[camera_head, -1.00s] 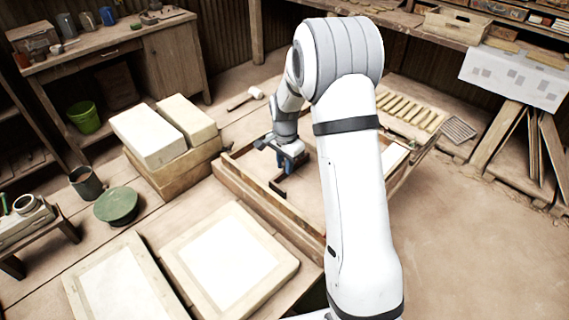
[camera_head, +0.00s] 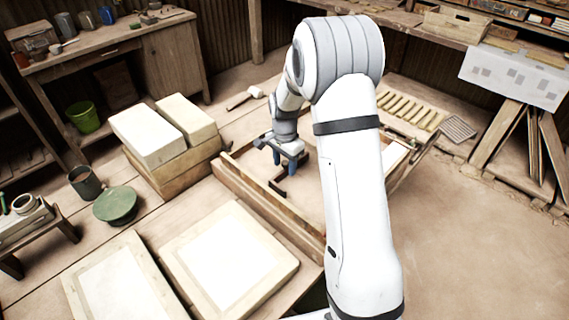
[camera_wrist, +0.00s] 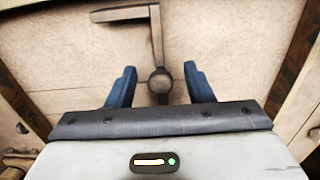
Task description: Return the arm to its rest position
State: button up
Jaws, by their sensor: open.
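My gripper (camera_head: 286,166) is over the wooden frame in the middle of the head view. In the wrist view my gripper (camera_wrist: 160,82) has its two blue fingers spread apart with nothing held between them. A handle with a round knob (camera_wrist: 160,80) and a bent arm shows beyond and between the fingertips. In the head view the dark bent handle (camera_head: 279,186) lies below my gripper; I cannot tell the exact gap. My white arm hides part of the frame.
The wooden frame (camera_head: 262,208) has raised walls around the gripper. Stacked pale blocks (camera_head: 148,137) stand to the left, with a green round lid (camera_head: 117,205) and a mug (camera_head: 85,182). Two framed white slabs (camera_head: 228,258) lie in front.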

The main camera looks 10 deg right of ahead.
notch_tip(320, 180, up, 8)
jog(key=shift+f+b, duration=0.15)
jog(key=shift+b, duration=0.2)
jog(key=s+r+n+t, duration=0.1)
jog(key=s+r+n, duration=0.2)
jog(key=s+r, duration=0.3)
jog(key=s+r+n+t, duration=0.15)
jog(key=s+r, duration=0.25)
jog(key=s, duration=0.4)
jog(key=s+n, duration=0.6)
jog(key=s, duration=0.8)
jog(key=shift+s+d+r+n, duration=0.15)
jog(key=shift+s+d+n, duration=0.15)
jog(key=shift+d+n, duration=0.05)
jog(key=shift+t, duration=0.25)
